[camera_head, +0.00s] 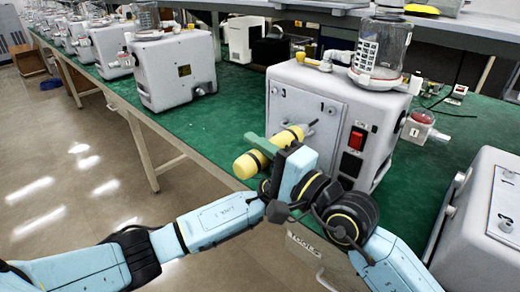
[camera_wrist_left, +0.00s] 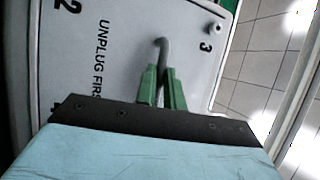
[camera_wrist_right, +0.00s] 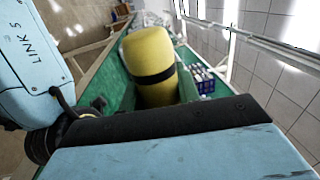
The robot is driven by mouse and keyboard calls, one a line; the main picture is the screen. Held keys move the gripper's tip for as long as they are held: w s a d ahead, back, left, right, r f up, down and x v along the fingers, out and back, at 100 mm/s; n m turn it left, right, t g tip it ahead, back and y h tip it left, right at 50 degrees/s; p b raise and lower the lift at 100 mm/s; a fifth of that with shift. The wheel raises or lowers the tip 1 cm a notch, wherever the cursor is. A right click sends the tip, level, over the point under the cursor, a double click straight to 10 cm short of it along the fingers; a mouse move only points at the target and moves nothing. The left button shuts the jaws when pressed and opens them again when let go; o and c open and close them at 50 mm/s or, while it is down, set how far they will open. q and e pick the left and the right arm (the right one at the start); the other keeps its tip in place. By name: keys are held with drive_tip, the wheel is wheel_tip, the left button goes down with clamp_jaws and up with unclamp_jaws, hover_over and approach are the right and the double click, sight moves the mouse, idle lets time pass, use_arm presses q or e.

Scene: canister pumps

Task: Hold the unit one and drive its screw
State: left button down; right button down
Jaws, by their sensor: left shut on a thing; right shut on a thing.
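The unit (camera_head: 390,135) in front of me is a grey box with a numbered front panel, also in the left wrist view (camera_wrist_left: 105,65). A screw (camera_wrist_left: 212,28) shows near its 3. My left gripper (camera_wrist_left: 162,88) is shut on a grey bent handle (camera_wrist_left: 164,46) on that panel. In the head view it is hidden behind the right one. My right gripper (camera_head: 266,146) is shut around a yellow screwdriver (camera_head: 248,165) with a black band, also in the right wrist view (camera_wrist_right: 152,60). Its dark shaft points at the panel. I cannot tell whether its tip touches.
A glass jar (camera_head: 382,45) stands on the unit, with a red switch (camera_head: 356,139) on its front. Another grey unit (camera_head: 485,225) stands close at the right. More units (camera_head: 178,68) line the green bench (camera_head: 220,130) at the left. Open floor lies left of the bench.

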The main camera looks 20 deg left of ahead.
drive_tip(key=shift+r, duration=0.1)
use_arm(q)
drive_tip(key=c, duration=1.4)
unclamp_jaws()
drive_tip(key=shift+c, duration=0.2)
drive_tip(key=shift+s, duration=0.1)
